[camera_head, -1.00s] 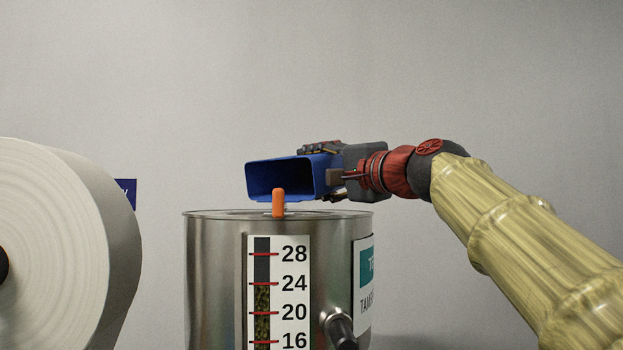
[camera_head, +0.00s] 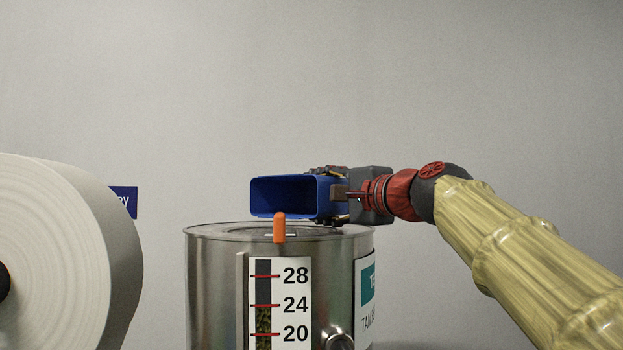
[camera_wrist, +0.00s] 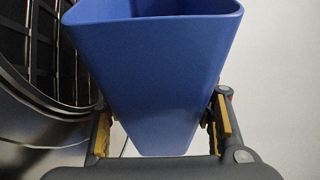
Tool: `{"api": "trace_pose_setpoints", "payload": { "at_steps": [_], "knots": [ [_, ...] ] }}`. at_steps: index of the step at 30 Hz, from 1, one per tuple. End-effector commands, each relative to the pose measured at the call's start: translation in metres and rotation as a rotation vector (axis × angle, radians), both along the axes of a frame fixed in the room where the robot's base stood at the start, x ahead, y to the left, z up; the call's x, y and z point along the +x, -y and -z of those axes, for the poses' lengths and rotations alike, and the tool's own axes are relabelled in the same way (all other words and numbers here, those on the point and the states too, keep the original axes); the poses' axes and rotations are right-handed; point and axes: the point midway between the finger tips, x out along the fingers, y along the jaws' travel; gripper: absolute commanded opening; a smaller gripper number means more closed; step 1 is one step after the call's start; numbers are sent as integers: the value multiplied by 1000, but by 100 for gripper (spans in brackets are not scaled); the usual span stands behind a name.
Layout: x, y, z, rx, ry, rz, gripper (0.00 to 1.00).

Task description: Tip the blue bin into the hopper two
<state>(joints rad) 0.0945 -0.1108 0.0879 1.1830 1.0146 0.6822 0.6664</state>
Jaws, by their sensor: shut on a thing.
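The blue bin (camera_head: 284,195) lies on its side just above the top of the steel hopper (camera_head: 215,290), its open mouth facing the head camera. The inside that shows looks dark and empty. My gripper (camera_head: 340,193) is shut on the bin from the right. In the wrist view the bin (camera_wrist: 155,75) sits between my fingers (camera_wrist: 165,130). The hopper top with a dark grid (camera_wrist: 60,50) shows at left there. An orange handle (camera_head: 279,228) stands at the hopper's front rim. The hopper's number is not readable.
A large white roll (camera_head: 60,250) stands at the left, with a blue sign (camera_head: 124,201) behind it. The hopper's level gauge (camera_head: 280,300) shows tea below the 24 mark. The plain wall behind is clear.

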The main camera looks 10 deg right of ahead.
Motion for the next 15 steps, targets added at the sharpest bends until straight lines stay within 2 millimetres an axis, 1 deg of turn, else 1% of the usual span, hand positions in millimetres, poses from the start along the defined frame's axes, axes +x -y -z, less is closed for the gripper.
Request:
{"api": "trace_pose_setpoints", "payload": {
  "at_steps": [8, 15],
  "knots": [
    [0, 0, 1, 3, -1, 0, 7],
    [1, 1, -9, 37, -44, 0, 7]
  ]
}}
